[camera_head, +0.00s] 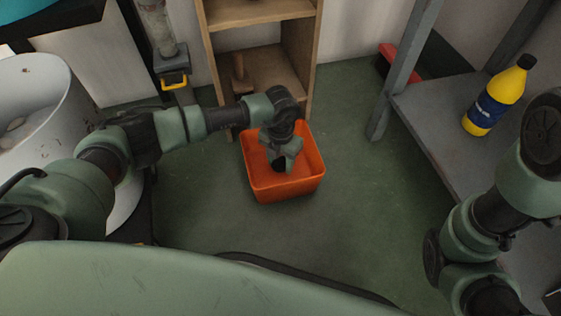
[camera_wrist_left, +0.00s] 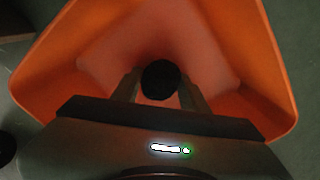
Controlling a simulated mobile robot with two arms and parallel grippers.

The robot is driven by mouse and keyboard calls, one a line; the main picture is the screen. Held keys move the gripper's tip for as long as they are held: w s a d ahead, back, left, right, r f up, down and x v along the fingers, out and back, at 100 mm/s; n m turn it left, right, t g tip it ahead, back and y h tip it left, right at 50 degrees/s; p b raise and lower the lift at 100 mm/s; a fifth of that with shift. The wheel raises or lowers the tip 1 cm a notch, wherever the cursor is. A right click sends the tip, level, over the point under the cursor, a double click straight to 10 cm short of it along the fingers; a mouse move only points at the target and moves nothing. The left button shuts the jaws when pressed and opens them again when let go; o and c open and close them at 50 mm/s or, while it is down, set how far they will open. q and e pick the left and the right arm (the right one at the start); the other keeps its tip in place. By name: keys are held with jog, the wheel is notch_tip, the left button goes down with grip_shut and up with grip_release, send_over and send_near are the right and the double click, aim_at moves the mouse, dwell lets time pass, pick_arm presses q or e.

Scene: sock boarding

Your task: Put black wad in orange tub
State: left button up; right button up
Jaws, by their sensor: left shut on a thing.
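The orange tub (camera_head: 287,187) stands on the green floor in front of the wooden shelf. In the left wrist view the tub (camera_wrist_left: 262,60) spreads out around and below my gripper. The black wad (camera_wrist_left: 161,79) is a round dark lump between the fingers of my left gripper (camera_wrist_left: 160,90). In the head view my left gripper (camera_head: 281,162) points down over the tub's opening, and the wad (camera_head: 279,166) shows as a dark patch at its tip. I cannot tell whether the wad touches the tub's bottom. My right arm is at the right, with its gripper not visible.
A wooden shelf (camera_head: 261,13) stands behind the tub. A grey bench (camera_head: 425,105) at the right carries a yellow bottle (camera_head: 497,98). A large white basin (camera_head: 50,95) is at the left. The floor to the right of the tub is clear.

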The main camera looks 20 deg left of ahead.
aim_at(281, 160)
pick_arm(q)
jog(key=o, duration=1.3)
jog(key=shift+f, duration=0.15)
notch_tip(281, 160, up, 11)
jog(key=p, duration=0.7)
jog(key=shift+r+p, duration=0.35)
jog(key=shift+r, duration=0.35)
